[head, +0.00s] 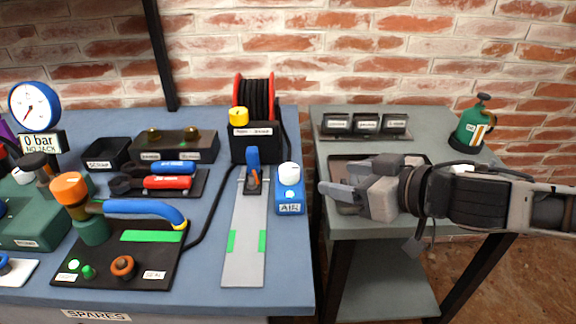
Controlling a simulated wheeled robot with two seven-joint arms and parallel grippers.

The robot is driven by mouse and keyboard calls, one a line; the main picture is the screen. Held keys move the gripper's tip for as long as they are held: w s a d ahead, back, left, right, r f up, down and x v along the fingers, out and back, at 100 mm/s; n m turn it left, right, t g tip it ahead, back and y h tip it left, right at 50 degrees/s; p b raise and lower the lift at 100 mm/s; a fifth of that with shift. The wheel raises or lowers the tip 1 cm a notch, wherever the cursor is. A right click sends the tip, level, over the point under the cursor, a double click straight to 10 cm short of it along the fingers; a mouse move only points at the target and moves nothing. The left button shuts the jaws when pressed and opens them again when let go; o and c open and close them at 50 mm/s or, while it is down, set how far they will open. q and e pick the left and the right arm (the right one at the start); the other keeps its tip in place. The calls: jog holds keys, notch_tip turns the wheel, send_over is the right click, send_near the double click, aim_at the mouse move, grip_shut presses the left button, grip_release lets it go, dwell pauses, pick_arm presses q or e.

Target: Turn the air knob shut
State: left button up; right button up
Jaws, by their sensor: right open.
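The air knob (289,171) is a round white cap on top of a blue box (290,206) labelled AIR, near the right edge of the blue-grey bench. How far the knob is turned does not show clearly. My right gripper (336,188) comes in from the right over the side table, its fingers pointing left toward the blue box. It is open and empty, and a gap separates it from the knob. My left gripper is not in view.
A grey strip plate (244,265) with a blue-handled clamp lies left of the AIR box. A hose reel (253,97) stands behind. A gauge (35,106) reads 0 bar. The side table (440,120) holds a tray, bins and a green can (470,128).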

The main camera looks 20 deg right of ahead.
aim_at(292, 170)
jog(key=x, duration=1.4)
jog(key=shift+w+a+f+p, duration=0.15)
jog(key=shift+w+f+p, duration=0.1)
jog(key=shift+p, duration=0.1)
jog(key=c, duration=1)
